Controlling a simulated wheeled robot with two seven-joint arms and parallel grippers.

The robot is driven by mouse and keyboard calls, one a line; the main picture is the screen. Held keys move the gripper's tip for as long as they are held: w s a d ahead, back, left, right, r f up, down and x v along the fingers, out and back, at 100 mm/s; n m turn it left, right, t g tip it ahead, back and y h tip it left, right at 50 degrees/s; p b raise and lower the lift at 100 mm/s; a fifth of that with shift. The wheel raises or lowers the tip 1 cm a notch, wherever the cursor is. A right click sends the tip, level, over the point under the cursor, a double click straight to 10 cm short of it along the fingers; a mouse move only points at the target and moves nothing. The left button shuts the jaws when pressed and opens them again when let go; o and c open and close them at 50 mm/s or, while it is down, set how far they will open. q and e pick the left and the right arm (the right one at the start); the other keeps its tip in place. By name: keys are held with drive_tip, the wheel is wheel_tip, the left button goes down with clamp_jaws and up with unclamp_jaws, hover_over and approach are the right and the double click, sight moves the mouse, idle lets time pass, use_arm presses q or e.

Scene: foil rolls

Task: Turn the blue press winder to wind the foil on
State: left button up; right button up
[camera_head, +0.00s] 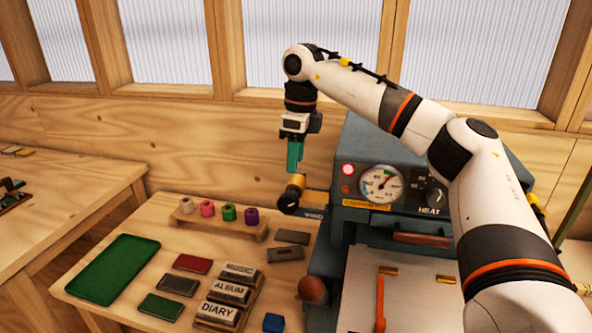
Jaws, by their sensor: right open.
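The blue press (350,160) stands right of the middle of the bench, with a round gauge, a red light and a HEAT knob on its front. Its winder (291,195), a dark and brass-coloured knob, sticks out from the press's left side beside a WIND label. My right gripper (295,168) points down just above the winder, its green fingers seen nearly edge-on. The gripper is open and holds nothing that I can see. Whether the fingertips touch the winder is hard to tell. My left gripper is out of view.
A wooden rack (222,223) holds several coloured foil rolls left of the press. A green tray (113,268), small coloured blocks and MUSIC, ALBUM and DIARY stamps (228,292) lie on the bench. A brown ball handle (312,290) is at the press's lower left.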

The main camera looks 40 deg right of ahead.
drive_tip(key=w+a+g+h+p, duration=0.3)
drive_tip(key=w+a+g+p, duration=0.1)
drive_tip(key=a+p, duration=0.15)
hover_over(287, 194)
drive_tip(key=w+a, duration=0.2)
wheel_tip(287, 194, down, 4)
drive_tip(key=shift+h, duration=0.4)
drive_tip(key=p+x, duration=0.3)
drive_tip(key=x, duration=0.3)
drive_tip(key=shift+s+d+f+p, duration=0.1)
drive_tip(key=shift+s+d+p, duration=0.1)
drive_tip(key=shift+s+p, duration=0.1)
drive_tip(key=shift+d+f, duration=0.1)
drive_tip(key=shift+f, duration=0.4)
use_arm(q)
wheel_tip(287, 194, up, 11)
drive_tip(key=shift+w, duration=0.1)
use_arm(e)
drive_tip(key=shift+c, duration=0.4)
